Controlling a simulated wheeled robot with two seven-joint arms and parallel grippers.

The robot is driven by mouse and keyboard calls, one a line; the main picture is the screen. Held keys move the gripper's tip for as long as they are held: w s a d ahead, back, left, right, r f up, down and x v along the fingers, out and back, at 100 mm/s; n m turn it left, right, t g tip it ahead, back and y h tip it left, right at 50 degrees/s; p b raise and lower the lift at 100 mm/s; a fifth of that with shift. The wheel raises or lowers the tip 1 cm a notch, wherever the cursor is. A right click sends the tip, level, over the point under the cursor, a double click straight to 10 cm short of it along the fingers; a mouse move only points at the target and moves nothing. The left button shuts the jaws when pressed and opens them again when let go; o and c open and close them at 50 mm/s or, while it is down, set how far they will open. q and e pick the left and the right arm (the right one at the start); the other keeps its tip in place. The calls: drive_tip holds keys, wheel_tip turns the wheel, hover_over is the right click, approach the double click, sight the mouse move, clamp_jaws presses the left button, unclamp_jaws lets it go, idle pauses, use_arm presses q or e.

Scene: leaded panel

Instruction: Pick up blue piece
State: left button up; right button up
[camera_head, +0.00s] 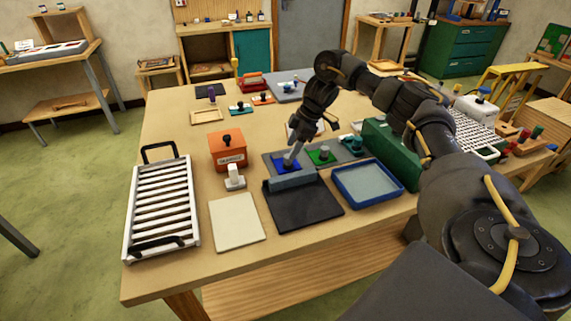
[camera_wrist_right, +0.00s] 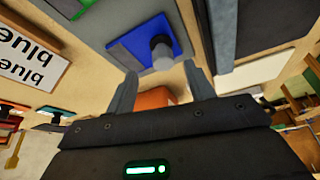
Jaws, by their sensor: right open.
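I cannot tell whether the fingers touch the knob. My left gripper is out of view.
A green piece (camera_head: 317,158) with a knob lies just right of the blue one. A black mat (camera_head: 305,208) and blue-rimmed tray (camera_head: 340,192) lie in front. An orange box (camera_head: 227,152), white rack (camera_head: 136,210) and green box (camera_head: 395,158) stand around. A "blue" label (camera_wrist_right: 30,58) shows in the wrist view.

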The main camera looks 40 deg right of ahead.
sight(285, 156)
drive_tip(key=shift+s+a+f, duration=0.15)
drive_tip(key=shift+f, duration=0.25)
drive_tip(key=p+x, duration=0.1)
drive_tip(key=x, duration=0.2)
drive_tip(key=shift+a+f, duration=0.2)
drive_tip(key=shift+f, duration=0.05)
drive_tip(key=shift+a+f, duration=0.1)
drive_tip(key=shift+f, duration=0.35)
drive_tip(key=c, duration=1)
drive_tip(key=shift+r, duration=0.15)
